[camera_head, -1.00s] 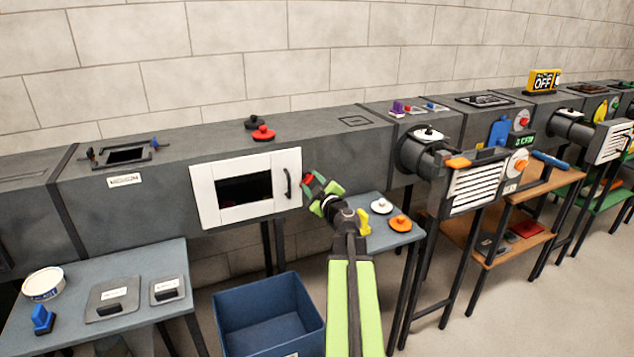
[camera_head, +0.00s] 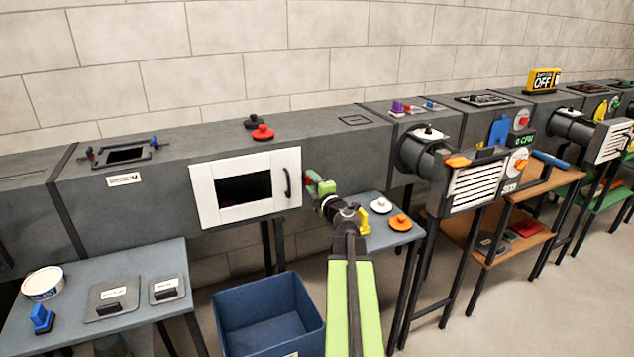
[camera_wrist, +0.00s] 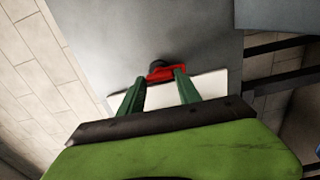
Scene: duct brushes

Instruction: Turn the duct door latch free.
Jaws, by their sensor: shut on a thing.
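The duct door (camera_head: 205,198) is a white frame around a dark window, with a dark handle at its right. It looks closed against the grey duct. The red latch (camera_head: 309,176) is just right of the door's edge, partly hidden by my gripper (camera_head: 318,183). In the wrist view, the red latch (camera_wrist: 166,72) on its dark knob lies between the tips of my two green fingers (camera_wrist: 158,80). The fingers are shut on it. The white door edge (camera_wrist: 212,84) shows behind the fingers.
A blue bin (camera_head: 268,312) stands on the floor below the door. A grey table (camera_head: 150,262) with plates and a tub is at left. A small table (camera_head: 385,237) with white and orange knobs is right of my arm. A red knob (camera_head: 263,132) sits on the duct.

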